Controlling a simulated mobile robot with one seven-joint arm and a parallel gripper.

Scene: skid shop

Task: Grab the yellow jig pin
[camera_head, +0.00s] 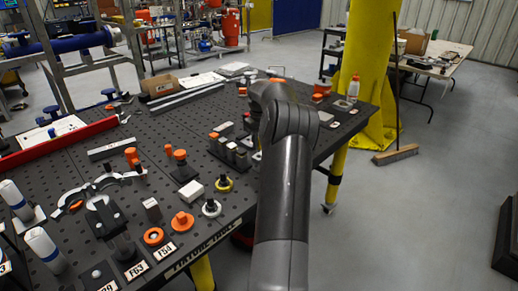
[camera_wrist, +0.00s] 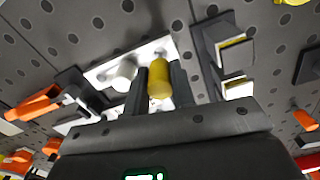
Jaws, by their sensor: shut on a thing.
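The yellow jig pin (camera_wrist: 159,80) is a short yellow cylinder in the wrist view. My gripper (camera_wrist: 160,84) is shut on it, with one dark finger on each side. Behind the pin lies a white plate (camera_wrist: 101,75) with a pale round peg (camera_wrist: 124,74) standing on it. Whether the pin still touches the plate I cannot tell. In the head view my arm hides my gripper and the pin.
The black perforated fixture table (camera_head: 107,173) carries orange-topped pins (camera_head: 181,165), a row of grey blocks (camera_head: 232,151) and a white bottle (camera_head: 353,87). In the wrist view a dark bracket (camera_wrist: 210,50) stands close right of the fingers. A yellow post (camera_head: 368,60) rises beyond the table.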

